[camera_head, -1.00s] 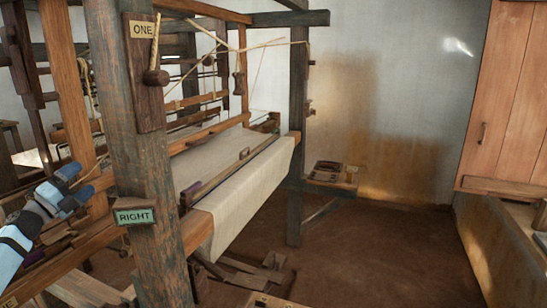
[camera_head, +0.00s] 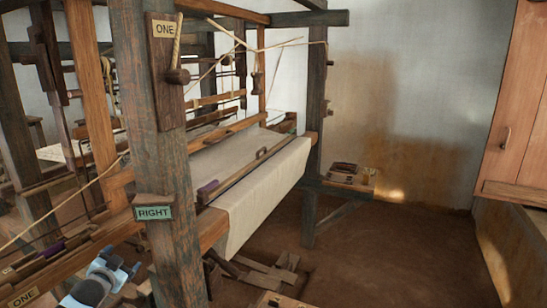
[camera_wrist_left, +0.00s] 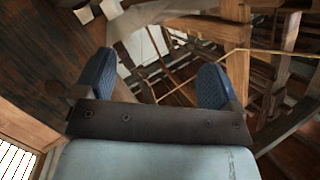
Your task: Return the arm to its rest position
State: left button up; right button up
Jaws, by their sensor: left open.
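My left gripper (camera_head: 118,268) shows low at the left of the head view, below the RIGHT sign and left of the near loom post. In the left wrist view its two blue fingers (camera_wrist_left: 160,85) stand wide apart with nothing between them. Beyond them are blurred loom timbers and a pale cord. The gripper appears apart from the loom, though its exact distance from the near beam cannot be told. My right gripper is not in view.
The near loom post (camera_head: 160,160) carries a ONE plaque (camera_head: 165,70) and a RIGHT sign (camera_head: 154,213). White cloth (camera_head: 255,175) stretches over the loom behind it. A cord (camera_head: 70,195) runs at the left. Treadles (camera_head: 270,272) lie low; floor at right is clear.

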pick_arm(q)
jog(key=s+d+f+g+h, duration=0.3)
jog(key=s+d+f+h, duration=0.1)
jog(key=s+d+f, duration=1.45)
jog(key=s+d+f+n+g+h, duration=0.1)
jog(key=s+d, duration=0.5)
jog(key=s, duration=0.4)
jog(key=s+d+n+g, duration=0.1)
jog(key=s+d, duration=0.4)
jog(key=s, duration=0.5)
notch_tip(320, 180, up, 4)
jog(key=p, duration=0.4)
jog(key=shift+w, duration=0.15)
